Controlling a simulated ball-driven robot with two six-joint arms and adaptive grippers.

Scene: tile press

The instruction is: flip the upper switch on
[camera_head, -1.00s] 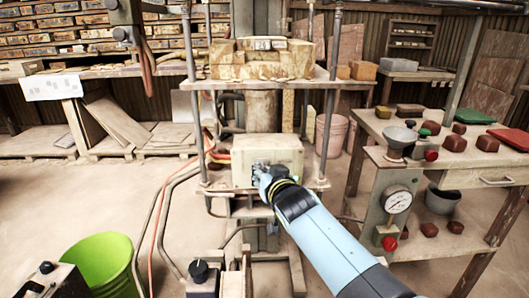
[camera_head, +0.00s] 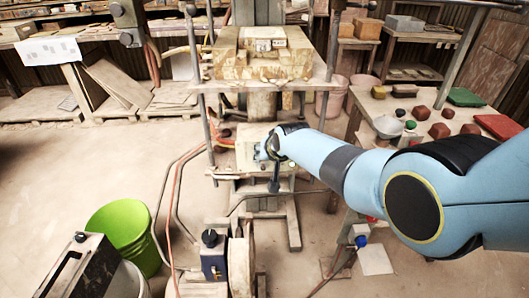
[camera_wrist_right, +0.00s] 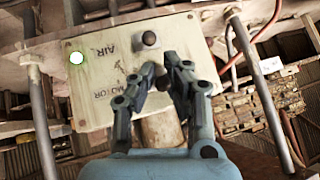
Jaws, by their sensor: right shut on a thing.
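A pale control box (camera_head: 245,135) sits under the press table in the head view. In the right wrist view its face (camera_wrist_right: 90,100) carries the labels AIR and MOTOR and a lit green-white lamp (camera_wrist_right: 77,58). A dark switch knob (camera_wrist_right: 150,38) stands beside AIR, clear of the fingers. My right gripper (camera_wrist_right: 163,72) is at the box face, on the MOTOR row. Its fingers are closed around a dark switch there, which they mostly hide. In the head view my right gripper (camera_head: 268,148) covers part of the box face. My left gripper is out of view.
The press table (camera_head: 215,84) and its posts stand right above the box. Hoses (camera_head: 176,195) run down its left side. A green bucket (camera_head: 125,225) is at lower left. A side table with red blocks (camera_head: 440,131) stands to the right.

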